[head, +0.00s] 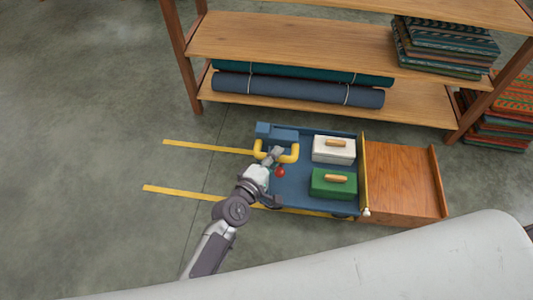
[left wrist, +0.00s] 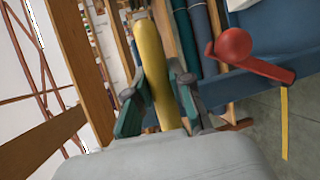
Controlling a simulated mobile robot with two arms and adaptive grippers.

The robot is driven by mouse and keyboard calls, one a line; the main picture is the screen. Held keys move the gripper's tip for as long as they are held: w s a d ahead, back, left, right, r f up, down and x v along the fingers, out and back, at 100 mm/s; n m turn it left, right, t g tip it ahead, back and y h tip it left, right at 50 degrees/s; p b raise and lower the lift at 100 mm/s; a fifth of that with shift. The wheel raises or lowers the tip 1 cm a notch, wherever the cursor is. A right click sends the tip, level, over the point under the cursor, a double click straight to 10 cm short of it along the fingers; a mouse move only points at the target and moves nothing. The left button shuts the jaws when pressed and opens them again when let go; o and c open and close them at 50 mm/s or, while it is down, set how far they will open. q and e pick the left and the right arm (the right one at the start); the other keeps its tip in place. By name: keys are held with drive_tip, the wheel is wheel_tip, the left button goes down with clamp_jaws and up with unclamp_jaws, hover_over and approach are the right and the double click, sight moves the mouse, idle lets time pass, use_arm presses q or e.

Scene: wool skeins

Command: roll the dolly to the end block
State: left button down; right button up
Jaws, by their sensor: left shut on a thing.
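The dolly is a blue flat platform (head: 290,192) on the floor at centre right, carrying a white box (head: 333,150) and a green box (head: 333,183), each with a tan handle. A yellow handle (head: 293,153) stands at its left end, and it also shows in the left wrist view (left wrist: 150,62). My left gripper (head: 276,154) is shut on this handle, with the yellow bar between its fingers. A red knob (head: 280,172) on a lever is beside the gripper. A wooden block (head: 400,180) with a raised right edge stands at the dolly's right end. Its contact with the dolly is unclear.
Two yellow floor strips (head: 172,192) run left from the dolly over clear grey floor. A wooden shelf (head: 290,40) stands behind it, with wrapped rolls (head: 295,88) low down and folded textiles (head: 445,48) above. More textiles (head: 497,115) are stacked at the right.

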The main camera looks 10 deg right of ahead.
use_arm(q)
drive_tip(key=shift+s+d+f, duration=0.1)
drive_tip(key=shift+s+d, duration=0.05)
drive_tip(key=shift+d, duration=0.05)
drive_tip(key=c, duration=1)
unclamp_jaws()
drive_tip(key=shift+a, duration=0.1)
drive_tip(key=v, duration=1.2)
